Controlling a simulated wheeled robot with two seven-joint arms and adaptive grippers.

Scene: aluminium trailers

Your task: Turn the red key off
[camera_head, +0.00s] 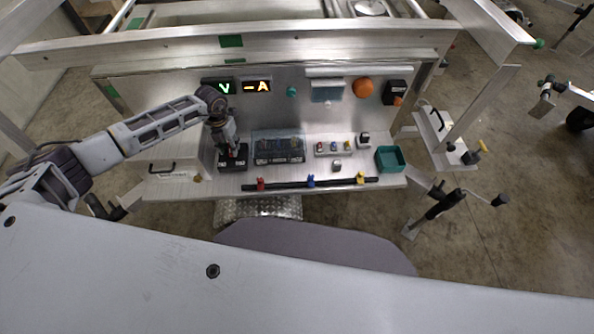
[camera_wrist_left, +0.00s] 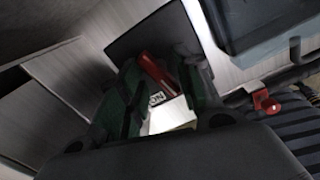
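The red key (camera_wrist_left: 158,74) shows in the left wrist view as a red bar on a dark box, with a white label (camera_wrist_left: 158,98) beside it whose lettering I cannot read surely. My left gripper (camera_wrist_left: 160,92) has its two green-and-dark fingers apart, one on each side of the key. Light panel shows between the fingers, and I see no clear grip on the key. In the head view the left gripper (camera_head: 231,143) points down over the black switch box (camera_head: 234,163) on the panel's left part, hiding the key there. My right gripper is not in view.
Right of the box are a dark switch block (camera_head: 279,148), a small button box (camera_head: 334,148) and a green tray (camera_head: 390,158). A black rail with coloured clamps (camera_head: 310,182) runs along the front. Displays (camera_head: 257,86) and an orange knob (camera_head: 363,88) are on the back panel.

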